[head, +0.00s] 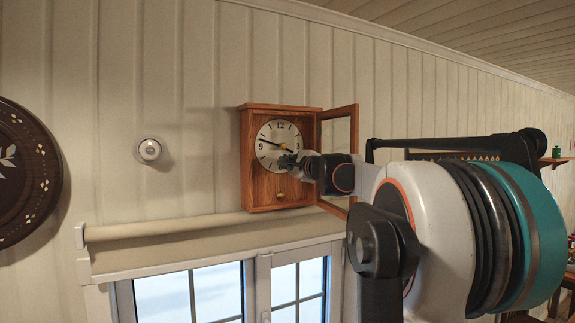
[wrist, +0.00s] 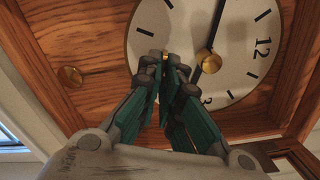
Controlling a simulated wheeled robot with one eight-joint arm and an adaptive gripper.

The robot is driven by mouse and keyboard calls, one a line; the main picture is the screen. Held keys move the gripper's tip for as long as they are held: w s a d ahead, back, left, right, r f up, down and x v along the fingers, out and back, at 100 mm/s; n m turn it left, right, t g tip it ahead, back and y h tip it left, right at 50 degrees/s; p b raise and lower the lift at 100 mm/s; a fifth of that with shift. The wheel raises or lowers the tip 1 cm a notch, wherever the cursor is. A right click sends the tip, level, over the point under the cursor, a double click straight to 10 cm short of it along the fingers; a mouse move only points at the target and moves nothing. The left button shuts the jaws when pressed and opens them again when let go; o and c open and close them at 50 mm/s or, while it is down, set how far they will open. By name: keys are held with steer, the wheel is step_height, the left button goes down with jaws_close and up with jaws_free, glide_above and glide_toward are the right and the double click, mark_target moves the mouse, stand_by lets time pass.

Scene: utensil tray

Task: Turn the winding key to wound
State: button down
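The wooden wall clock (head: 247,165) hangs on the panelled wall with its glazed door (head: 355,120) swung open to the right. Its white dial (head: 265,135) has black numerals and dark hands. In the wrist view a brass hub (wrist: 211,63) sits at the middle of the dial. A small brass piece, seemingly the winding key (wrist: 165,57), shows between my fingertips beside the hub; most of it is hidden. My gripper (wrist: 165,68) is at the dial with its fingertips closed together around this piece. In the head view my gripper (head: 288,160) covers the dial's lower right.
A brass pendulum bob (head: 281,195) hangs in the case below the dial and shows in the wrist view (wrist: 70,76). A round white wall fitting (head: 149,150) is left of the clock. A rolled blind (head: 165,229) and window lie below. The open door stands close beside my wrist.

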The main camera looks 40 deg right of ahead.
steer(key=shift+a+f+m, duration=0.1)
steer(key=shift+f+m, duration=0.05)
steer(key=shift+m, duration=2.15)
steer(key=shift+a+f+m, duration=0.1)
steer(key=shift+m, duration=2.2)
steer(key=c, duration=1.8)
jaws_free()
steer(key=v, duration=0.7)
steer(key=shift+s, duration=0.25)
